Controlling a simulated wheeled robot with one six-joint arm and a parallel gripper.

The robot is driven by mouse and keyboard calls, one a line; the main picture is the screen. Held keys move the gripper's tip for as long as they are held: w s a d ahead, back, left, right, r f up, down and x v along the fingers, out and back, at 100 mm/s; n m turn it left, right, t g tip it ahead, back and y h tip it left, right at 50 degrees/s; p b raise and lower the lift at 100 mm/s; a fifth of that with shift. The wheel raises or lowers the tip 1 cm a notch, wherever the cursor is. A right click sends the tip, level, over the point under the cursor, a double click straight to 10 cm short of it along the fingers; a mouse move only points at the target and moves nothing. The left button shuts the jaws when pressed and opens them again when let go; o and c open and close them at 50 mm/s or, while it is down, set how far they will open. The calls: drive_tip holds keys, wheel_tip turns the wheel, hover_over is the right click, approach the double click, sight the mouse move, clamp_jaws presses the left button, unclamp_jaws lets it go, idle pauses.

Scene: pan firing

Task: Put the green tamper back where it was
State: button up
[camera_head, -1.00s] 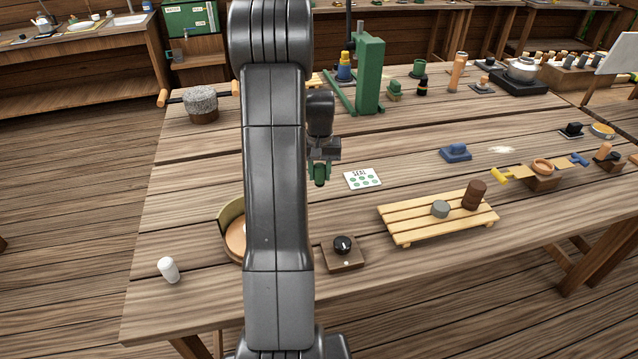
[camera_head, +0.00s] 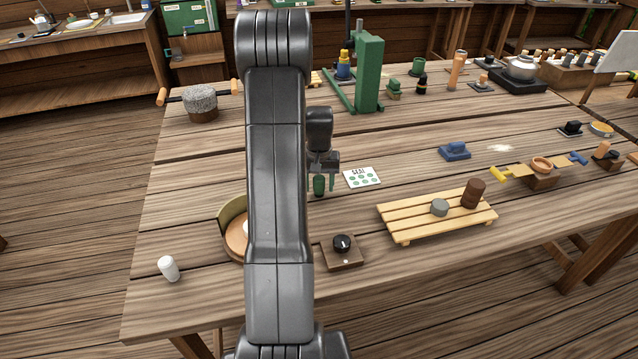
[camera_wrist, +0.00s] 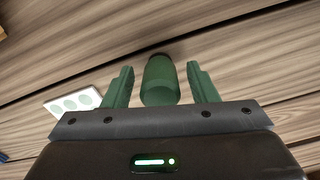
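The green tamper (camera_head: 319,186) is a small dark green cylinder on the table, left of the SEAL card. In the wrist view the tamper (camera_wrist: 160,80) is between my two green fingers, with a gap on each side. My gripper (camera_head: 321,184) is open around it, pointing down. The wrist view shows the gripper (camera_wrist: 160,86) with both fingers clear of the tamper. The tamper appears upright; its lower end is hard to see.
The white SEAL card (camera_head: 363,177) with green dots lies just right. A dark knob on a wooden block (camera_head: 342,251) and a slatted rack (camera_head: 420,226) are nearer. A green press (camera_head: 368,75) stands behind. My arm hides part of a round tray (camera_head: 232,222).

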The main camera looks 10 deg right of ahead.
sight(319, 177)
wheel_tip(319, 177, up, 12)
drive_tip(key=b, duration=0.1)
drive_tip(key=shift+r, duration=0.2)
idle(0.3)
drive_tip(key=shift+f, duration=0.15)
wheel_tip(319, 177, down, 11)
drive_tip(key=shift+f+p, duration=0.2)
drive_tip(key=shift+p, duration=0.45)
drive_tip(key=shift+f, duration=0.1)
drive_tip(key=shift+r+b, duration=0.3)
drive_tip(key=shift+r, duration=1.45)
drive_tip(key=shift+f, duration=0.1)
